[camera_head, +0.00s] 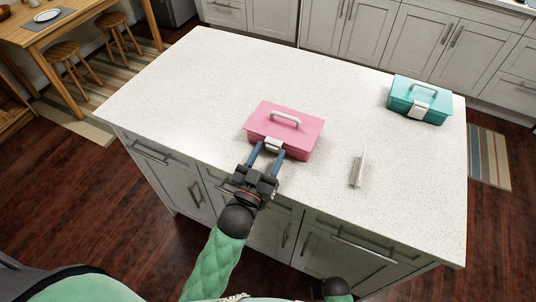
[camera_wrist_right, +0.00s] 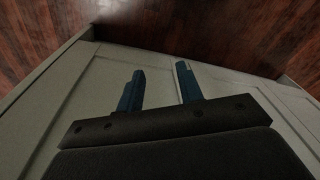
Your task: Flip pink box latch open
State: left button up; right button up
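The pink box (camera_head: 292,126) sits closed on the white island top, with a pale handle on its lid. Its white latch (camera_head: 273,144) is on the front face, toward me. My left gripper (camera_head: 267,156) is open, its two blue fingers pointing at the box front, one on each side of the latch. I cannot tell whether the fingers touch the box. My right gripper (camera_wrist_right: 160,88) shows in the right wrist view with its fingers apart and nothing between them, in front of the grey cabinet face. In the head view only a part of my right arm shows at the bottom.
The island top (camera_head: 220,85) has free room left of and behind the pink box. A teal box (camera_head: 420,100) with a white latch stands at the back right. A small pale bar-like object (camera_head: 357,170) lies right of the pink box. Two stools and a wooden table are at far left.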

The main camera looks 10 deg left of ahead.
dwell(0.3)
pick_arm(q)
jog(key=shift+s+f, duration=0.15)
jog(key=shift+s, duration=0.05)
jog(key=b+v, duration=0.2)
jog(key=v, duration=0.4)
jog(key=shift+s+a+b, duration=0.1)
jog(key=shift+s+b, duration=0.1)
jog(key=shift+b, duration=0.15)
jog(key=shift+s+a, duration=0.15)
jog(key=shift+s, duration=0.3)
pick_arm(e)
notch_tip(320, 180, up, 12)
jog(key=w+a, duration=0.1)
jog(key=w, duration=0.1)
jog(key=shift+w+a+f, duration=0.15)
jog(key=shift+a+f, duration=0.05)
pick_arm(q)
jog(key=shift+w, duration=0.15)
